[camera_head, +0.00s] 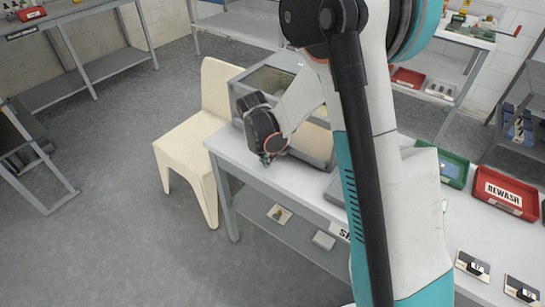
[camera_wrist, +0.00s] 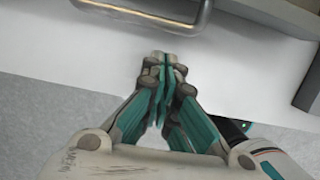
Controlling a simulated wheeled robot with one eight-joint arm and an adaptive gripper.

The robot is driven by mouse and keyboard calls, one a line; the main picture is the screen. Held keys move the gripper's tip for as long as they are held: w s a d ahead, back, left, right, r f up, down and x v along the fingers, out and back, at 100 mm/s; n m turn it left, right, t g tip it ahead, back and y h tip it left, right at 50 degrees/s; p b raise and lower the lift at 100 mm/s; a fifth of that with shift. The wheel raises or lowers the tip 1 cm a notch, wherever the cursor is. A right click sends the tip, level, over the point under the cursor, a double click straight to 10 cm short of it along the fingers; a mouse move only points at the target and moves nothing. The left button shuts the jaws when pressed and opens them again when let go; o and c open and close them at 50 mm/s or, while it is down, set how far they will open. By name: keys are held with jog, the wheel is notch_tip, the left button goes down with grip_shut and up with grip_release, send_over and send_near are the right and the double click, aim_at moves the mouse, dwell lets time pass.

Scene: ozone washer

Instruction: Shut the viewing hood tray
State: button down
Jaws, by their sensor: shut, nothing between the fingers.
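The viewing hood (camera_head: 320,140) is a grey box with a glazed top, standing on the left end of the white table. My arm hides part of its middle. In the wrist view, a metal bar handle (camera_wrist: 140,24) crosses the top of the picture, in front of a pale face. I cannot tell from these views how far the tray is out. My gripper (camera_wrist: 165,58) is shut and empty, over the white table top just short of the handle. In the head view, my gripper (camera_head: 265,158) is by the table's near left edge, in front of the hood.
The white table (camera_head: 225,148) has a lower shelf with small items. A cream chair (camera_head: 185,145) stands close to its left end. A green tray (camera_head: 455,170) and a red REWASH tray (camera_head: 505,193) sit to the right. A grey block (camera_wrist: 310,90) is at the wrist view's right.

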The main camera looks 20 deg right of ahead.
jog(key=shift+s+a+f, duration=0.1)
jog(key=shift+s+a, duration=0.5)
jog(key=shift+a, duration=0.3)
jog(key=p+v, duration=0.4)
jog(key=v, duration=0.6)
jog(key=shift+d, duration=0.15)
